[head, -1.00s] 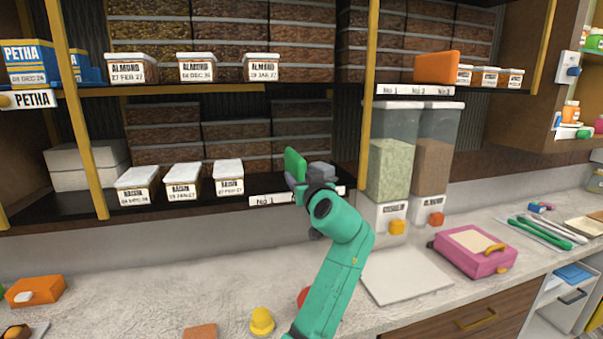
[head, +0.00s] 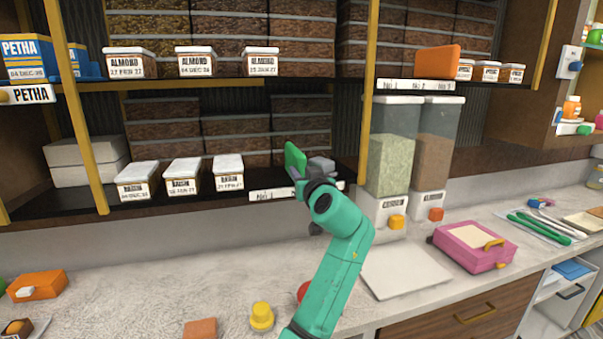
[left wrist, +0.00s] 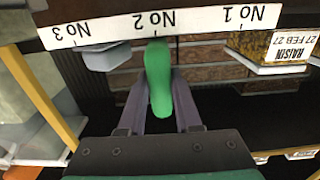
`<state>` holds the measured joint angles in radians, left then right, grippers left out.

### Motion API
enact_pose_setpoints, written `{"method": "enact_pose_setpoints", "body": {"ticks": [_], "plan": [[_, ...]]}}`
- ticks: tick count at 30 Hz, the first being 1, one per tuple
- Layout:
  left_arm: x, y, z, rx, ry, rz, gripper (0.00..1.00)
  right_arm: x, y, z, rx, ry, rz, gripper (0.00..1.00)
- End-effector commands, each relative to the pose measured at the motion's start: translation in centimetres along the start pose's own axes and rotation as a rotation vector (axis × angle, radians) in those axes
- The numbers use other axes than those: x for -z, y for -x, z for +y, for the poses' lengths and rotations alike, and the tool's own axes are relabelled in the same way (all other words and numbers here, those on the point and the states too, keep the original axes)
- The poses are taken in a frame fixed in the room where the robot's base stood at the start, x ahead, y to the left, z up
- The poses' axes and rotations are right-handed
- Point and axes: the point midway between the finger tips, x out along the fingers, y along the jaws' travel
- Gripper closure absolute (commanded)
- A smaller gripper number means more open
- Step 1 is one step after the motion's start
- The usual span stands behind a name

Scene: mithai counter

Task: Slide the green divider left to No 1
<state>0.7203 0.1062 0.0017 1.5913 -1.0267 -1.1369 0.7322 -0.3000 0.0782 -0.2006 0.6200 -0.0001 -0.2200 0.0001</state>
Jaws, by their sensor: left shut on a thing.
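The green divider (head: 295,159) stands on the lower shelf, right of the raisin boxes. In the left wrist view, upside down, the divider (left wrist: 160,78) stands at the No 2 mark of the white label strip (left wrist: 203,21). The No 1 mark is to its right there, beside a raisin box (left wrist: 275,53). My left gripper (left wrist: 160,92) is shut on the divider, one finger each side. In the head view the left gripper (head: 302,176) partly hides the divider and the strip (head: 268,195). My right gripper is not in view.
An orange divider (head: 437,62) is on the upper right shelf with its own numbered strip. Raisin boxes (head: 184,174) line the lower shelf front. A yellow post (head: 369,90) and dispensers (head: 390,150) stand to the right. A grey block (left wrist: 105,56) is near No 3.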

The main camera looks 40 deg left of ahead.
Motion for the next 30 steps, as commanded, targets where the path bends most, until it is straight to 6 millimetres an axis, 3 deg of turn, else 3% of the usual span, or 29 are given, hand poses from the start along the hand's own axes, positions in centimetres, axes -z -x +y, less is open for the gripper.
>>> {"method": "enact_pose_setpoints", "body": {"ticks": [24,26,30], "plan": [[-0.1,0.0,-0.1,0.000,0.000,-0.001,1.00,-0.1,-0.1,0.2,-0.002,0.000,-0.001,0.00],[-0.2,0.0,-0.6,0.000,0.001,-0.002,1.00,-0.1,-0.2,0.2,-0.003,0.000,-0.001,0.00],[-0.3,0.0,-3.4,0.001,0.005,-0.002,1.00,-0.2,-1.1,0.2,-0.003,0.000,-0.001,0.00]]}}
